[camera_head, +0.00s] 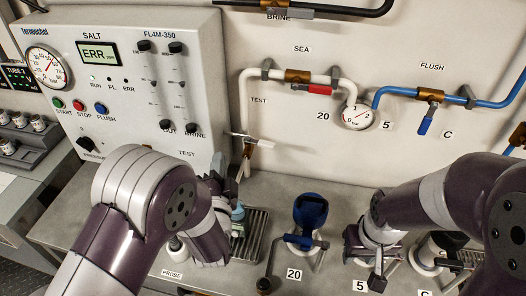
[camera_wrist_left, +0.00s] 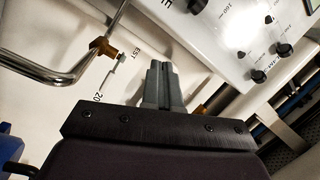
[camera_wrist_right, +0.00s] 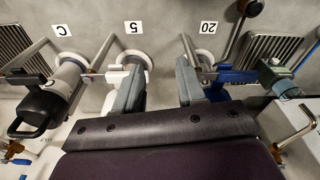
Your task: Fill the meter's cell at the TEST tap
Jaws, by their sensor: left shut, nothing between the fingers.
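The TEST tap (camera_head: 248,143) is a brass valve with a pale handle and a thin spout, low on the panel wall. A brass valve that looks like it shows in the left wrist view (camera_wrist_left: 103,47). A pale teal piece (camera_head: 238,212), perhaps part of the meter, stands at the drain grate below the tap; it also shows in the right wrist view (camera_wrist_right: 276,76). My left arm hides much of it. My left gripper (camera_wrist_left: 160,66) is shut and empty, near the wall below the tap. My right gripper (camera_wrist_right: 158,70) is open over the counter by label 5, apparently empty.
A blue-headed stand (camera_head: 311,210) sits by label 20. A black-topped one (camera_head: 434,246) sits at right. The slatted grate (camera_head: 256,228) is behind my left arm. The control box (camera_head: 130,90) shows ERR. A gauge (camera_head: 358,117) and blue FLUSH pipe (camera_head: 398,91) line the wall.

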